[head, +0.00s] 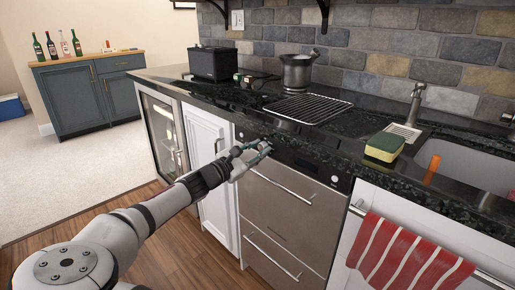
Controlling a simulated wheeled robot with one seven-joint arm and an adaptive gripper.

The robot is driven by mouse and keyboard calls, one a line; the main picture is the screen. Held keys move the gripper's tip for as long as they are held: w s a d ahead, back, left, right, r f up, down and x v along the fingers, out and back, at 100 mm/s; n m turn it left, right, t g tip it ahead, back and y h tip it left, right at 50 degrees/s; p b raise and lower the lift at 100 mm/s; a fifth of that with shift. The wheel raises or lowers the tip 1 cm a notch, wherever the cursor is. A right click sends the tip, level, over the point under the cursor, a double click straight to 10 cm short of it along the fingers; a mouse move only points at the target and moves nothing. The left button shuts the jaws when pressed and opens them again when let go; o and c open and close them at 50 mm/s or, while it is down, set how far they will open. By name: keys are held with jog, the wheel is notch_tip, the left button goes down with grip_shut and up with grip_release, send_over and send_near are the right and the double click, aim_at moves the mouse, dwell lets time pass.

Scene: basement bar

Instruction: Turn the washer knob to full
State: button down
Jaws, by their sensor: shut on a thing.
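The washer (283,215) is a steel dishwasher front with two drawers and bar handles, set under the black counter. A dark control panel (308,166) runs along its top edge. My gripper (263,149) reaches in from the left and is at the left end of this panel. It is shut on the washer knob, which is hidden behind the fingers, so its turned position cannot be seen. A small white round spot (334,179) shows at the panel's right end.
The counter edge (300,140) lies just above my gripper. A white cabinet door (210,165) stands left of the washer. A red striped towel (405,255) hangs at right. A sponge (384,147) and drying rack (307,108) sit on the counter.

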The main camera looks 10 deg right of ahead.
jog(key=shift+m, duration=0.3)
dwell(0.4)
jog(key=c, duration=1.3)
grip_release()
jog(key=v, duration=1.2)
jog(key=shift+f, duration=0.1)
